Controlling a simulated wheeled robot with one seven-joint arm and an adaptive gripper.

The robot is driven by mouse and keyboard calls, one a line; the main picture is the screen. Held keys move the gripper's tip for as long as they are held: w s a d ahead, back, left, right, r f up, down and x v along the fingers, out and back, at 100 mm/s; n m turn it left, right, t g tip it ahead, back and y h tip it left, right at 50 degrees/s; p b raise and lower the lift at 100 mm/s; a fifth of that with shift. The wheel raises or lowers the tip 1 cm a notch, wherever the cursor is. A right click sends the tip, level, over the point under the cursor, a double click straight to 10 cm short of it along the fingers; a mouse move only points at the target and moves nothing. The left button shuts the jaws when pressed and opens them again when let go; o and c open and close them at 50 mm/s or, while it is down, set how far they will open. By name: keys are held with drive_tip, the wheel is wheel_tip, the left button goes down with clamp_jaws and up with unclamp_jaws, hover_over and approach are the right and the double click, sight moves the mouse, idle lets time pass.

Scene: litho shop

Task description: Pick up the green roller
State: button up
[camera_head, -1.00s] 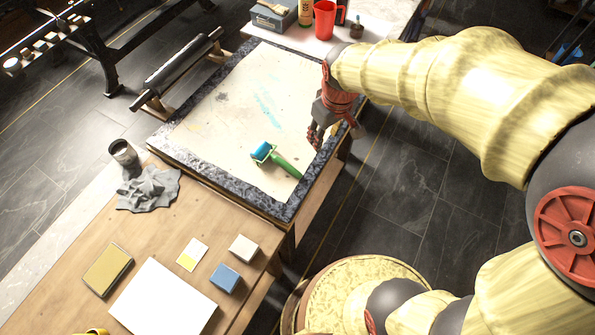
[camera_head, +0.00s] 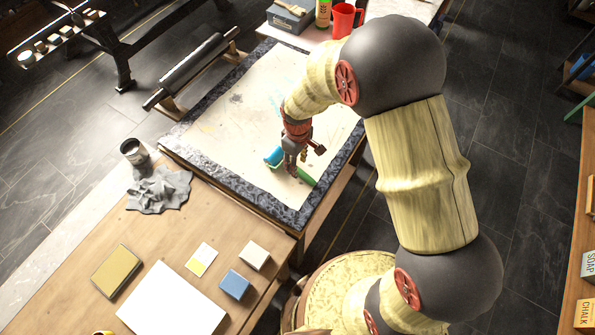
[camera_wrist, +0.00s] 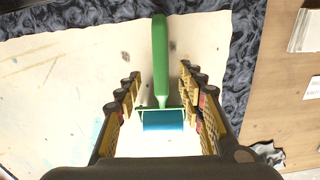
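The green roller lies on the pale stone slab (camera_head: 225,125). Its green handle (camera_wrist: 160,60) and green frame hold a blue cylinder (camera_wrist: 163,121). In the head view the handle end (camera_head: 306,177) and the blue cylinder (camera_head: 272,156) show on either side of my gripper (camera_head: 291,172), which hides the middle. In the wrist view my gripper (camera_wrist: 158,82) is open, with one finger on each side of the roller and gaps to both. The handle points away between the fingertips. Whether the fingertips reach down to roller height, I cannot tell.
A wooden table (camera_head: 150,235) adjoins the slab at the front left, with a grey cloth (camera_head: 158,190), a tin (camera_head: 133,153), a white sheet (camera_head: 172,298) and small blocks. A dark roller (camera_head: 190,75) lies on a rack behind left. A red mug (camera_head: 345,20) stands behind the slab.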

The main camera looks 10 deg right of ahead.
sight(304, 176)
wheel_tip(304, 176, down, 3)
drive_tip(key=shift+s+f+b, duration=0.1)
drive_tip(key=shift+f+b, duration=0.05)
drive_tip(key=shift+b, duration=0.15)
drive_tip(key=c, duration=0.3)
clamp_jaws()
